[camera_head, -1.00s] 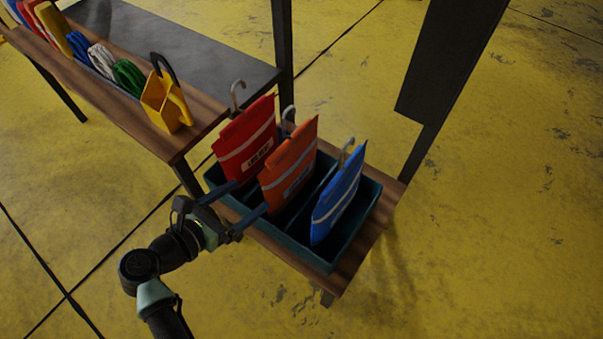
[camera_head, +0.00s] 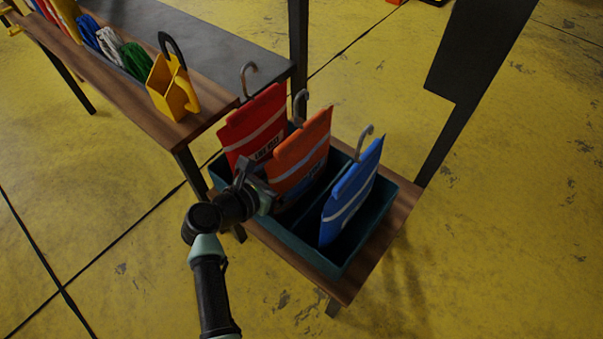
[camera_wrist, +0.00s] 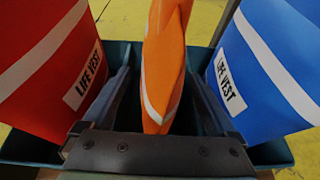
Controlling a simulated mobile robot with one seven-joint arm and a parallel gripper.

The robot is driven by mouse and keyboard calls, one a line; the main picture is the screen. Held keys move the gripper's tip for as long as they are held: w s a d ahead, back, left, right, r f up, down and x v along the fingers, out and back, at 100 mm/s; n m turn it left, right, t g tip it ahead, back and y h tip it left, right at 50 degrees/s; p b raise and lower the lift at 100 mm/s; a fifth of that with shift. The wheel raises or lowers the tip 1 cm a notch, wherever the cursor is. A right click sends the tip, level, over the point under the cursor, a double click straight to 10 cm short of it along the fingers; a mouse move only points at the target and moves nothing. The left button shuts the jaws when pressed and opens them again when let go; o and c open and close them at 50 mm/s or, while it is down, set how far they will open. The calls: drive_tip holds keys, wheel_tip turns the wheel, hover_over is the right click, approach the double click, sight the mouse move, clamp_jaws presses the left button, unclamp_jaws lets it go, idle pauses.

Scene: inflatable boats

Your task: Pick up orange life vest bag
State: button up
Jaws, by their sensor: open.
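The orange life vest bag (camera_head: 299,153) stands upright in the middle of a dark teal bin, between a red and a blue bag. It has a white stripe and a grey hook on top. In the wrist view the orange bag (camera_wrist: 164,65) is seen edge-on, between the two fingers of my gripper (camera_wrist: 158,95). The fingers are spread, with gaps to the bag on both sides. In the head view my wrist hides the lower part of the orange bag, and the fingers are mostly hidden.
The red life vest bag (camera_head: 253,125) and the blue life vest bag (camera_head: 350,195) stand close on either side. The teal bin (camera_head: 335,258) sits on a wooden shelf (camera_head: 395,225). A dark post (camera_head: 298,50) rises behind. A yellow holder (camera_head: 172,88) stands on the upper bench.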

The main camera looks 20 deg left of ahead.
drive_tip(key=shift+w+d+f, duration=0.1)
drive_tip(key=shift+w, duration=0.15)
clamp_jaws()
idle(0.3)
